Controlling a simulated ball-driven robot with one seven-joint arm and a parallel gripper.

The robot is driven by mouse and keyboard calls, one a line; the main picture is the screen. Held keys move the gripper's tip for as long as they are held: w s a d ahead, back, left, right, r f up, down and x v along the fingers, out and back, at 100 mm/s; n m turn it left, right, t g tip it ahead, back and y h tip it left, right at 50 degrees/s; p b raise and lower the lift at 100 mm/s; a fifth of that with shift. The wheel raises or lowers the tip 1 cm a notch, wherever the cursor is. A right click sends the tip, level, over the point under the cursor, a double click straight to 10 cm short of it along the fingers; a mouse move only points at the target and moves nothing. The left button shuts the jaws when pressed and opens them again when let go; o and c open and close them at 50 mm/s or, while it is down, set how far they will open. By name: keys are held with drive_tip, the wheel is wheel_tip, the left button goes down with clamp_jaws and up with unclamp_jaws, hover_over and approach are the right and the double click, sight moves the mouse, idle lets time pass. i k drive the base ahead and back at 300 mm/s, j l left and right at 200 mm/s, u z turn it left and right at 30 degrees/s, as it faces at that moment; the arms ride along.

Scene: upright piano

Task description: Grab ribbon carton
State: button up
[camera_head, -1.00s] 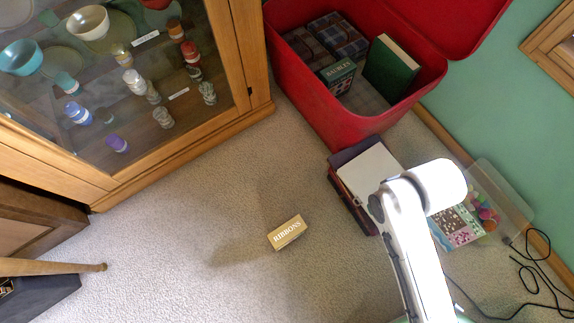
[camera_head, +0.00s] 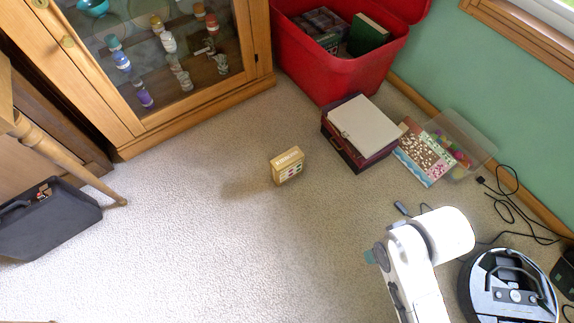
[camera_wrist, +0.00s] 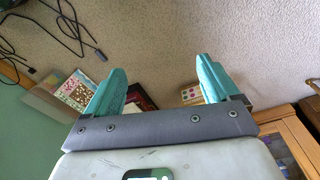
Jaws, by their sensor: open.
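The ribbon carton (camera_head: 287,165) is a small tan box standing alone on the carpet in the middle of the head view, with coloured marks on its front. In the wrist view the carton (camera_wrist: 191,94) shows beyond my gripper, close to the right finger in the picture. My gripper (camera_wrist: 158,88) has two teal fingers spread wide with nothing between them. It is apart from the carton. In the head view my white arm is at the lower right, and the fingers are mostly hidden behind it.
A red bin (camera_head: 345,75) stands at the back, with a dark red box (camera_head: 345,150) before it. A clear tub (camera_head: 470,135), a robot vacuum (camera_head: 508,290) and black cables (camera_head: 510,205) lie at right. A glass cabinet (camera_head: 200,105) stands back left. Carpet around the carton is clear.

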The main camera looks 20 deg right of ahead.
sight(288, 165)
drive_tip(key=i+j, duration=0.1)
drive_tip(key=i, duration=0.4)
drive_tip(key=i+j+z, duration=0.1)
drive_tip(key=i, duration=0.35)
